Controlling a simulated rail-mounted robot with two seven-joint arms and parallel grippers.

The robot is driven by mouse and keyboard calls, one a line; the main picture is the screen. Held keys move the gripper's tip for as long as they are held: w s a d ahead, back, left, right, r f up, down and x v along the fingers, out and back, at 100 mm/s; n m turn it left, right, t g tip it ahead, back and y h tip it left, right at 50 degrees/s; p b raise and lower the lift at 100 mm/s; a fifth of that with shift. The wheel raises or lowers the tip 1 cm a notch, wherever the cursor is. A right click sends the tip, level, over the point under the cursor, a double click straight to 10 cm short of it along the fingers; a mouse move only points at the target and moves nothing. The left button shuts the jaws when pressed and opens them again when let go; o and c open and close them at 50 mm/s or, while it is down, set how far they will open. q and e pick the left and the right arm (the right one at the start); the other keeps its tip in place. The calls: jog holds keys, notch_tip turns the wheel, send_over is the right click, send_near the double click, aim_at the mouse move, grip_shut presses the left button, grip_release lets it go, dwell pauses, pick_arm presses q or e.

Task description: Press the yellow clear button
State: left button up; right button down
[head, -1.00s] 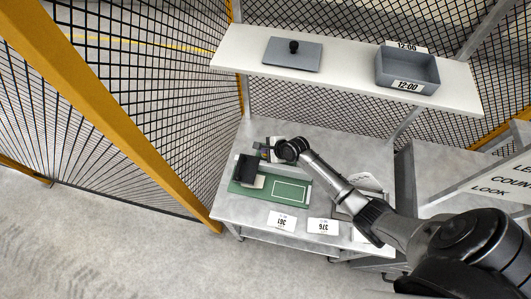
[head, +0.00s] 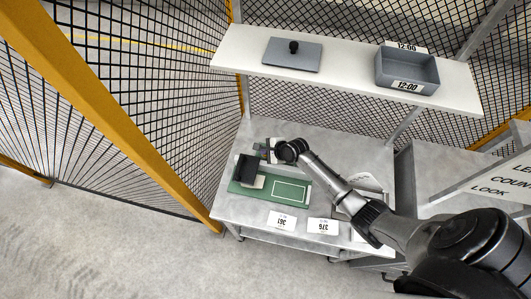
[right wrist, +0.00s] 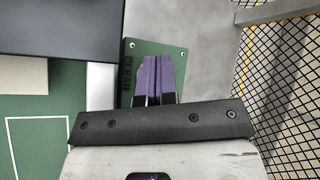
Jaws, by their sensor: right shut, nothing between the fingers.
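My right gripper (head: 268,152) is over the back left of the table in the head view. In the right wrist view its two purple fingers (right wrist: 158,78) are shut together with nothing between them. They are over a small green plate (right wrist: 160,46) lettered CLEAR. The yellow button itself does not show; the fingers cover part of the plate. I cannot tell whether the fingertips touch anything. My left gripper is not in view.
A black box (head: 247,169) stands on a green board (head: 274,199) beside the gripper. White number cards (head: 282,221) line the table's front edge. A shelf (head: 350,76) above holds a grey lid (head: 292,54) and grey bin (head: 408,71). Mesh fencing (head: 150,90) stands at left.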

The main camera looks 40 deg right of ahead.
jog(key=shift+f, duration=0.2)
jog(key=shift+s+f, duration=0.1)
jog(key=shift+f, duration=0.55)
dwell(0.3)
jog(key=shift+f, duration=0.1)
dwell(0.4)
jog(key=shift+a+r+p, duration=0.2)
jog(key=shift+r+p, duration=0.35)
jog(key=shift+r, duration=0.05)
jog(key=shift+s+a+r+p, duration=0.2)
jog(key=shift+r+p, duration=0.1)
jog(key=shift+p, duration=0.25)
jog(key=shift+s, duration=0.1)
